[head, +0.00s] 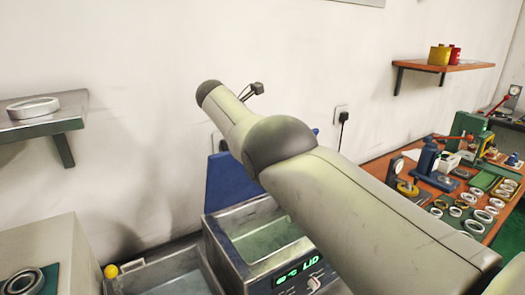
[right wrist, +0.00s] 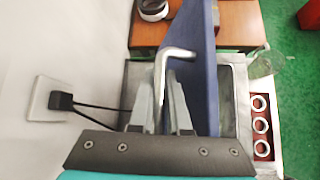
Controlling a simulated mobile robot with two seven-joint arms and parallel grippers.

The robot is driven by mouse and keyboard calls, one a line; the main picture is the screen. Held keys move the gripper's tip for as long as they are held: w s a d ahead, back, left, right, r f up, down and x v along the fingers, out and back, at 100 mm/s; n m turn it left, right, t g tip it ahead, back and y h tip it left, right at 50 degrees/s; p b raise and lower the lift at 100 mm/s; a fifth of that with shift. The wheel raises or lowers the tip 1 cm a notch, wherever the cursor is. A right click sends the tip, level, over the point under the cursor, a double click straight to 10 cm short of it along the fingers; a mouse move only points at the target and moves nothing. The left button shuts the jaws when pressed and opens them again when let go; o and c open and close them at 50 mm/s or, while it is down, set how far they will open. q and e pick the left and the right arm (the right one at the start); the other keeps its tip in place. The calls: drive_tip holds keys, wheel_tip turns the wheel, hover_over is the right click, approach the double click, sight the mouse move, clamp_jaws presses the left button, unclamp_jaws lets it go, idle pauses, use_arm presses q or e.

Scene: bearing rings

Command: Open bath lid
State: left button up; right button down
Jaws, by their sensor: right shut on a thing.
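The bath (head: 262,270) is a metal tank with a green "LID" readout and a knob on its front, and greenish liquid shows inside. Its blue lid (head: 222,183) stands up steeply at the back of the bath, partly hidden behind my right arm. In the right wrist view the lid (right wrist: 207,75) appears nearly edge-on, with a bent silver handle (right wrist: 161,75) on its side. My right gripper (right wrist: 162,118) is shut on this handle, one finger on each side. The head view hides the fingers behind my arm. My left gripper is in neither view.
A wall socket with a plug (right wrist: 60,101) and cable is beside the gripper. A shelf (head: 45,128) holding a ring is at left. The orange bench (head: 385,168) at right carries presses and several rings. Another tank (head: 180,283) stands left of the bath.

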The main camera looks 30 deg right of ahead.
idle(0.5)
drive_tip(key=c, duration=1.2)
unclamp_jaws()
drive_tip(key=shift+o, duration=0.2)
